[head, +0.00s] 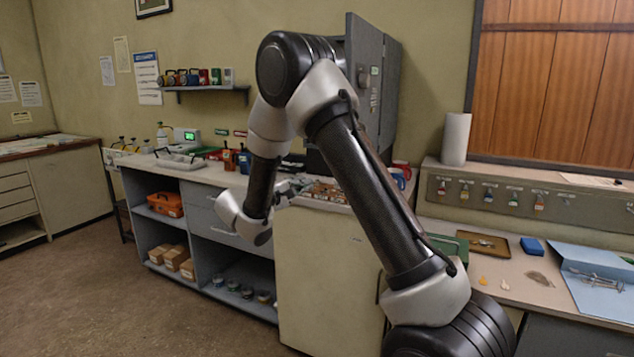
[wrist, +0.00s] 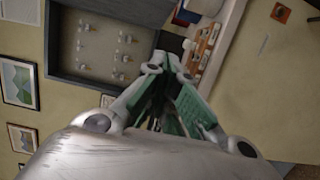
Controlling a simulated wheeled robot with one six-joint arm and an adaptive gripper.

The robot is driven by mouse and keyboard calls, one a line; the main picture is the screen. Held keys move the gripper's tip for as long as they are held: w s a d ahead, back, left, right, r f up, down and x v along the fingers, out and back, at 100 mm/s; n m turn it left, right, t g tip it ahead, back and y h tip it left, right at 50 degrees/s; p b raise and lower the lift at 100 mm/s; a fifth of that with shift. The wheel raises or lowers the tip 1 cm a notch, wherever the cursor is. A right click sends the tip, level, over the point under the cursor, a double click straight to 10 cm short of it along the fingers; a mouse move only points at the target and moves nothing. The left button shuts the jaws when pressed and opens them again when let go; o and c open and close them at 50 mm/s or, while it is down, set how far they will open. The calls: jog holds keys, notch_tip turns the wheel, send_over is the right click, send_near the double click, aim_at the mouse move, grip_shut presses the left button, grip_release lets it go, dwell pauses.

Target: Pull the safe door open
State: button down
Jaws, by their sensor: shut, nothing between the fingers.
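A plain pale beige panel (head: 325,275) stands below the counter in the middle of the head view, partly behind my arm. I cannot tell whether it is the safe door, and no safe handle is clear. A pale flat surface also fills the right of the wrist view (wrist: 262,95). My gripper (head: 297,186) is above the counter near the panel's top edge, small and partly hidden in the head view. In the wrist view my gripper (wrist: 170,64) has its fingers together and holds nothing.
A grey wall cabinet's door (head: 366,80) stands open behind my arm; its hooks show in the wrist view (wrist: 105,45). Small items crowd the counter near my gripper. A paper roll (head: 456,139) and a brown tray (head: 483,243) are at right. The floor (head: 110,285) is clear at left.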

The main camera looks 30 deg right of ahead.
jog(key=d, duration=1)
jog(key=shift+w+d, duration=0.25)
jog(key=shift+w, duration=0.05)
